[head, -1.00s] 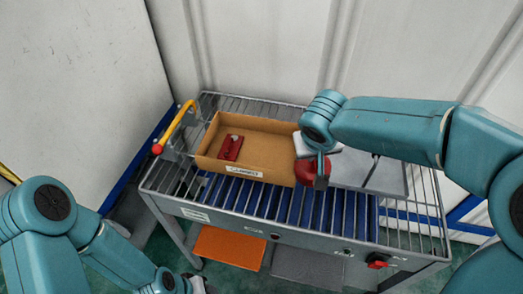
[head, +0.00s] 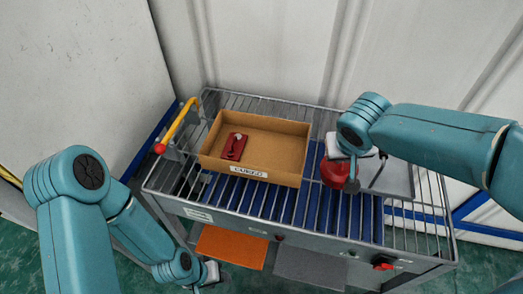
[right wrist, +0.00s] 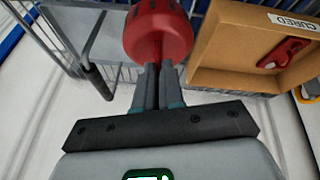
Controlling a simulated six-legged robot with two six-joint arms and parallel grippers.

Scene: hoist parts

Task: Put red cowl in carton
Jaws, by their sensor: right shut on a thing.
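The red cowl (head: 334,174) is a rounded, glossy red piece, to the right of the carton in the head view. My right gripper (right wrist: 158,72) is shut on it, with the fingers close together at its near side in the right wrist view (right wrist: 158,30). The open cardboard carton (head: 283,177) stands on the cart's left part, with a white label on its front. A flat red part with a pale knob (head: 234,147) lies inside it. My left gripper (head: 212,273) is low in front of the cart, away from the carton; its jaws are too small to read.
The wire-and-roller cart (head: 300,208) has a yellow handle with a red ball (head: 176,127) at its left. A grey flat panel (head: 395,178) lies right of the cowl. Pale walls stand behind.

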